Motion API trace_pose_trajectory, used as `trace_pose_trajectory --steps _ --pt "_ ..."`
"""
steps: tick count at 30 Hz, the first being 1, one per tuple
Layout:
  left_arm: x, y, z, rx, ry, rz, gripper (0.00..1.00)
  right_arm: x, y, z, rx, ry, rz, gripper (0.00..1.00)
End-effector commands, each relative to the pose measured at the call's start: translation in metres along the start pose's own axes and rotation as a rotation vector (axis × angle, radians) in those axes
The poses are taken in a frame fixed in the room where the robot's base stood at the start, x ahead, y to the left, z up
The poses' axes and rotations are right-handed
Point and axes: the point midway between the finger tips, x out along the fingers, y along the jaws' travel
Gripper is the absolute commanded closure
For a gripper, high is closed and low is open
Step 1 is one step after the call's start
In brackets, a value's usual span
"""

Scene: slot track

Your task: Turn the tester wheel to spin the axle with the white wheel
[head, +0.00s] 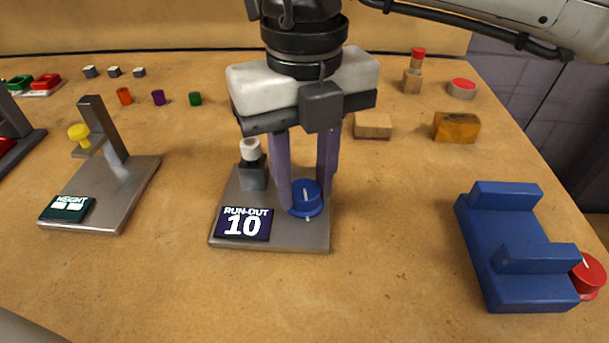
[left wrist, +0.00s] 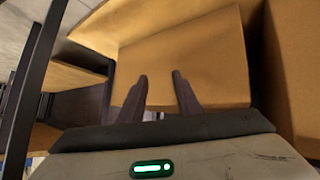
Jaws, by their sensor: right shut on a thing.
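The run-out tester (head: 271,237) is a grey metal plate with a dark display (head: 244,223) reading "RUN-OUT 10". The tester wheel is a blue knob (head: 307,200) with a white pointer line, at the plate's right side. The white wheel (head: 250,149) sits on top of a grey block (head: 254,176) at the plate's back left. My right gripper (head: 306,205) reaches down from above, its two purple fingers shut on the blue knob. In the left wrist view my left gripper (left wrist: 160,95) has its fingers apart with nothing between them.
A height gauge (head: 110,180) with a yellow part stands to the left. A blue cradle (head: 510,245) with a red knob (head: 588,275) is at the right. Small coloured cylinders, blocks and a red button (head: 462,88) lie further back. The table between tester and cradle is bare.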

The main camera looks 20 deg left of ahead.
Motion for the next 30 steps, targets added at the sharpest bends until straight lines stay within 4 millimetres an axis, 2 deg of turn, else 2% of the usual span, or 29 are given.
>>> trace_pose_trajectory --steps 1,4,15,19,24,30 --pt "0.0 0.0 0.0 0.0 -0.001 0.0 0.69 -0.002 0.0 0.001 0.001 -0.005 0.001 0.68" --pt "0.0 0.0 0.001 0.0 -0.002 0.0 0.69 -0.002 0.0 0.001 0.001 -0.004 0.0 0.51" --pt "-0.001 0.0 0.001 0.0 -0.003 -0.001 0.69 -0.006 0.0 0.001 0.0 -0.003 0.0 0.51" --pt "-0.005 -0.001 -0.005 0.0 0.011 -0.005 0.69 -0.025 0.0 0.001 0.001 -0.004 -0.001 0.51" --pt "-0.012 -0.003 0.005 0.002 -0.006 -0.015 0.69 -0.06 0.0 0.001 0.001 -0.005 0.0 0.51" --pt "-0.016 -0.003 -0.001 0.011 -0.005 -0.017 0.69 -0.092 0.0 0.001 0.0 -0.003 0.0 0.51"
